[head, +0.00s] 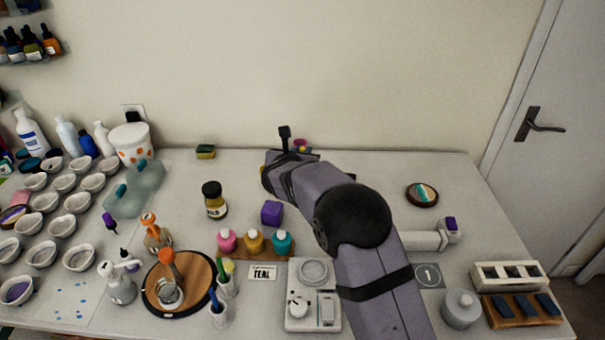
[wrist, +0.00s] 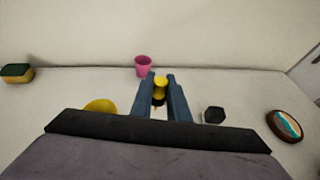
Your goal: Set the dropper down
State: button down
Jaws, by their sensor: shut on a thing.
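In the wrist view my gripper (wrist: 161,78) is shut on a small yellow-topped piece, which I take to be the dropper (wrist: 160,90). Its lower part is dark and mostly hidden between the two blue-grey fingers. I cannot tell whether its lower end touches the table. In the head view my arm reaches to the back of the table and hides the fingers and the dropper.
In the wrist view a pink cup (wrist: 143,66) stands just beyond the fingers, a yellow round thing (wrist: 100,106) lies left, and a black piece (wrist: 214,114) lies right. A round coaster (head: 422,194) and a sponge (head: 206,152) lie farther off. Bare table lies between.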

jog(key=shift+f, duration=3.15)
jog(key=shift+f, duration=0.25)
jog(key=c, duration=1.7)
grip_release()
jog(key=shift+s+r, duration=0.1)
jog(key=shift+r, duration=0.2)
jog(key=b+v, duration=0.2)
jog(key=v, duration=0.9)
jog(key=shift+s, duration=0.4)
jog(key=shift+r, duration=0.1)
